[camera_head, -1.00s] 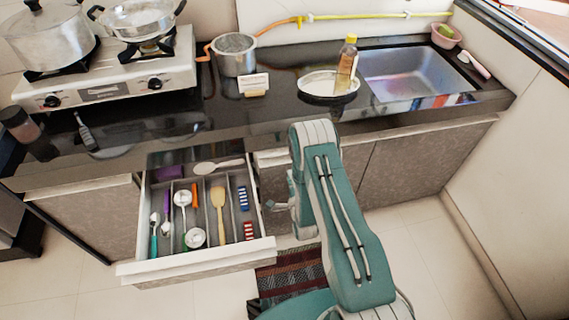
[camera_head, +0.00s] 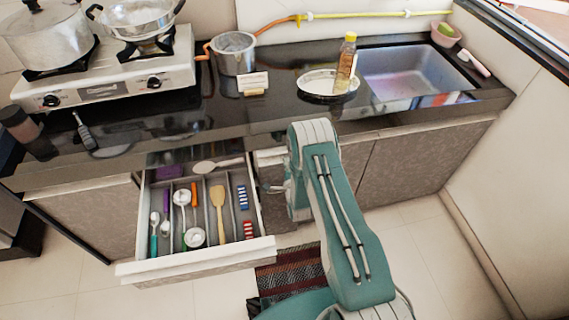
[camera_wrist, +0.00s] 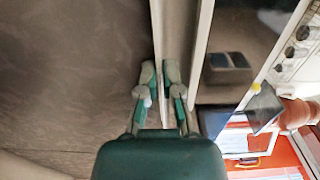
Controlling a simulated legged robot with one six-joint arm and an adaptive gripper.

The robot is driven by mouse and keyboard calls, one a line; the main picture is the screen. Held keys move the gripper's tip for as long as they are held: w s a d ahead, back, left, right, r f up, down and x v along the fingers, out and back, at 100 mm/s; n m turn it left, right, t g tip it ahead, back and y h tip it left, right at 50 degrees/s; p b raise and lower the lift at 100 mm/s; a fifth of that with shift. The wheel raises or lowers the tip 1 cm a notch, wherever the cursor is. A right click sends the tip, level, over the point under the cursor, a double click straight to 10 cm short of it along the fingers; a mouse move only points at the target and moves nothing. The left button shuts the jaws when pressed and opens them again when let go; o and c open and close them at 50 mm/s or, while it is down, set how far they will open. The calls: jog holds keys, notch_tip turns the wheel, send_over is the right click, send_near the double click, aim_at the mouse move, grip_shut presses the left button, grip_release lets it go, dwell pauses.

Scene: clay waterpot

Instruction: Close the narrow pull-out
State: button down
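The narrow pull-out (camera_head: 269,158) sits right of the wide utensil drawer, under the counter edge. Only part of its front shows beside my arm; how far it stands out is hard to tell. In the wrist view, my gripper (camera_wrist: 161,80) has one green finger on each side of a thin pale upright edge. Whether the fingers touch or clamp that edge is unclear.
The wide drawer (camera_head: 190,266) stands open at the left, holding several utensils. Counter (camera_head: 230,115) with stove (camera_head: 105,80), pot (camera_head: 234,55), plate (camera_head: 318,92), bottle (camera_head: 346,62) and sink (camera_head: 415,75) lies above. A striped mat (camera_head: 290,277) is on the floor.

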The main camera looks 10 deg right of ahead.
aim_at(284, 155)
jog(key=shift+w, duration=1.8)
jog(key=shift+w+r, duration=0.15)
jog(key=shift+r, duration=0.05)
jog(key=c, duration=0.8)
grip_release()
jog(key=shift+w, duration=0.2)
jog(key=shift+f, duration=0.1)
